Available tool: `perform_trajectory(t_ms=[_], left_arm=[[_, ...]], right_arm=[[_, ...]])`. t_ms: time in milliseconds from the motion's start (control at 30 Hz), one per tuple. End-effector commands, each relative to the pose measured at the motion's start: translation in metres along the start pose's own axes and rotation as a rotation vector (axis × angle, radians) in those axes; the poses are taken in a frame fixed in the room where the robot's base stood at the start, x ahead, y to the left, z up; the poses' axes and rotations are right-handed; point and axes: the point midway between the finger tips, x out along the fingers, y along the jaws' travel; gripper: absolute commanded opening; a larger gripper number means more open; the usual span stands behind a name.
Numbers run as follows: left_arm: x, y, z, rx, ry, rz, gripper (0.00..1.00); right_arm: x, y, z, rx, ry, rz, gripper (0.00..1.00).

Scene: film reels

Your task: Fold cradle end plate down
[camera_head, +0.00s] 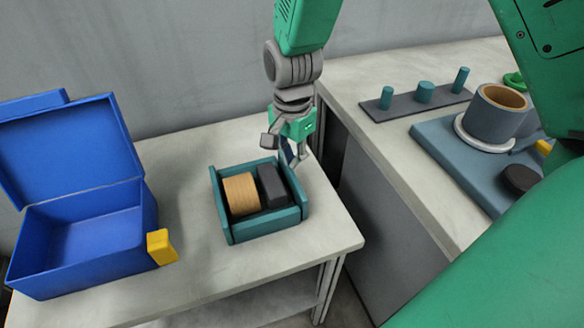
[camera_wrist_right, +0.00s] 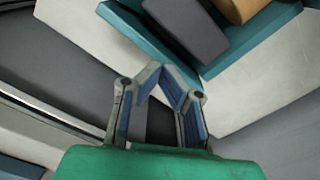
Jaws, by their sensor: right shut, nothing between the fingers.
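The teal cradle (camera_head: 262,232) sits on the light table and holds a tan wooden reel (camera_head: 240,194) and a dark grey block (camera_head: 272,186). Its right end plate (camera_head: 294,184) stands upright. My right gripper (camera_head: 294,160) hangs at the cradle's back right corner. In the right wrist view, the gripper (camera_wrist_right: 170,68) is shut, its fingertips together with nothing between them. The tips lie close to the cradle's teal edge (camera_wrist_right: 125,22); I cannot tell whether they touch it. My left gripper is not in view.
An open blue box (camera_head: 90,240) with a yellow latch (camera_head: 160,247) stands left of the cradle. A second counter at right carries a dark strip with teal pegs (camera_head: 425,92), a blue-grey board (camera_head: 440,143) and a pot (camera_head: 490,118). A gap separates the table and counter.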

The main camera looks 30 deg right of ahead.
Motion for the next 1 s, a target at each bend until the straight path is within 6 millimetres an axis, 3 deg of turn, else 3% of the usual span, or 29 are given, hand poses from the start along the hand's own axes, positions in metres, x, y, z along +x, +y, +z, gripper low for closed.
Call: perform_trajectory(t_ms=[1000], left_arm=[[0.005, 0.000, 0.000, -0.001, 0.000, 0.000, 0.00]], right_arm=[[0.022, 0.000, 0.000, 0.000, -0.001, 0.001, 0.00]])
